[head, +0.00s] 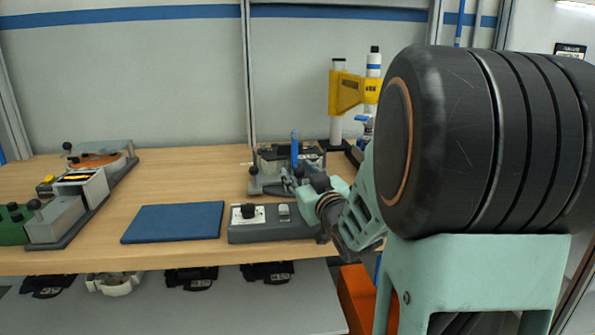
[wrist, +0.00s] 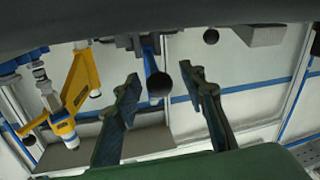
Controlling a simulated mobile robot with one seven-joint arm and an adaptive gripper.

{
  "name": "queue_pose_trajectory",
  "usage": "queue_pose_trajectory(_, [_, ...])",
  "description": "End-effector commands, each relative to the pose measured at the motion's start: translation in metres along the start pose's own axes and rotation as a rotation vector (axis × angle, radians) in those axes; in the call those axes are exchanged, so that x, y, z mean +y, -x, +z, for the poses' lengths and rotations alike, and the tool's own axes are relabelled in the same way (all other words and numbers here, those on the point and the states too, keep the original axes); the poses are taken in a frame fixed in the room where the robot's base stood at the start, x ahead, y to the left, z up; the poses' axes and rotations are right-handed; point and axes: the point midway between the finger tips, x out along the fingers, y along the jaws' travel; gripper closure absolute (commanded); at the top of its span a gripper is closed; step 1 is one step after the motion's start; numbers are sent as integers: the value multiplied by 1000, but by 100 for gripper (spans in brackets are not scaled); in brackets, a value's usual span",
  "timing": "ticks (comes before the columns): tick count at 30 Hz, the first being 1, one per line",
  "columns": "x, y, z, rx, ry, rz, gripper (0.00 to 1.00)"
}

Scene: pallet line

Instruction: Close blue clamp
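The blue clamp handle (head: 295,148) stands upright on a grey fixture (head: 268,182) at the back of the wooden bench. In the wrist view the blue handle (wrist: 152,62) appears between the fingers, with a dark round end facing the camera. My gripper (head: 288,178) is in front of the fixture in the head view, small and partly merged with it. In the wrist view my gripper (wrist: 162,82) is open, one finger on each side of the handle. I see no clear contact. The clamp's jaw is hidden.
A black-knobbed lever (head: 254,160) stands left of the blue handle. A yellow press (head: 345,92) stands behind to the right. A grey control box (head: 270,228) and a blue mat (head: 175,222) lie in front. Bare bench lies between the mat and the left fixtures.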

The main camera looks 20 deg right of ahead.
Motion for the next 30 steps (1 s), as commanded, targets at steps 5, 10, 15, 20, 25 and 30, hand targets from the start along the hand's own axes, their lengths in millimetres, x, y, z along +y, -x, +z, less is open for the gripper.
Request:
queue_pose_trajectory(5, [0,0,0,0,0,0,65])
queue_pose_trajectory(10, [0,0,0,0,0,0,84])
queue_pose_trajectory(15, [0,0,0,0,0,0,100])
queue_pose_trajectory(20, [0,0,0,1,0,0,100])
queue_pose_trajectory(25, [0,0,-1,-2,0,0,100])
queue_pose_trajectory(30, [1,-1,-6,-19,-4,-4,100])
